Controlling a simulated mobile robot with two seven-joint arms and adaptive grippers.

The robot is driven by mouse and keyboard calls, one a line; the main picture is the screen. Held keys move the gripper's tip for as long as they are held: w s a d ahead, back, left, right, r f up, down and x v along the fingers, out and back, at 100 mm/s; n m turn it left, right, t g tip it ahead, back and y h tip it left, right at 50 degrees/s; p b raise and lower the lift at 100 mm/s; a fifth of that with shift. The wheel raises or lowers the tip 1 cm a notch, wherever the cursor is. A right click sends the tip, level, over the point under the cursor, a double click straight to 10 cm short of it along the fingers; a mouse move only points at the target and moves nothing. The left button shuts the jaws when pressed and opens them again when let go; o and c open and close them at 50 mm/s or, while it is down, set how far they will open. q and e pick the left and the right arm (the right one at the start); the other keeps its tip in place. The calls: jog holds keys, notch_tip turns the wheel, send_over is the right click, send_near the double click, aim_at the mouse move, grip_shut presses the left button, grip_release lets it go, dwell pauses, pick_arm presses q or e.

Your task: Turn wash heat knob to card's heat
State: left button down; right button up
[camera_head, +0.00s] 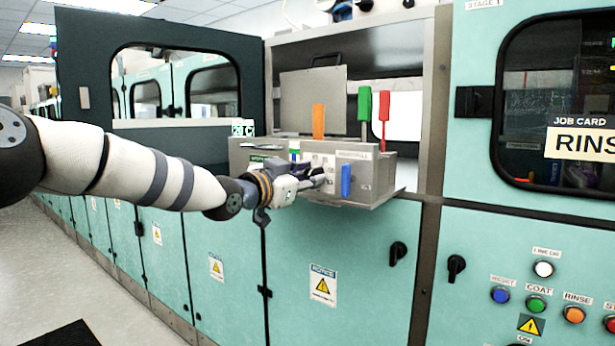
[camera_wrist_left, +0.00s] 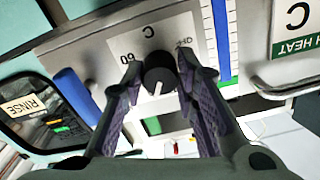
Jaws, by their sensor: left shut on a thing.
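The wash heat knob (camera_wrist_left: 159,72) is a round black dial with a white pointer line, on a pale plate (camera_wrist_left: 122,45) marked "60", "C" and what looks like "OFF". In the wrist view the pointer aims toward the picture's bottom. My left gripper (camera_wrist_left: 160,85) is shut on the knob, one finger on each side. In the head view my left gripper (camera_head: 315,178) reaches the front of the grey module box (camera_head: 375,168) and hides the knob. A green and white heat card (camera_wrist_left: 294,32) shows a "C"; its number is out of frame. It appears small in the head view (camera_head: 243,127).
Orange (camera_head: 319,121), green (camera_head: 365,103) and red (camera_head: 384,105) handles stand up from the box. A blue handle (camera_head: 346,180) is right beside my left gripper. An open dark door (camera_head: 85,70) is at left. A "RINSE" job card (camera_head: 585,143) hangs at right.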

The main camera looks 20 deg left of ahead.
pick_arm(q)
jog(key=shift+r, duration=0.1)
jog(key=c, duration=1.2)
grip_release()
jog(key=shift+c, duration=0.2)
jog(key=v, duration=1.2)
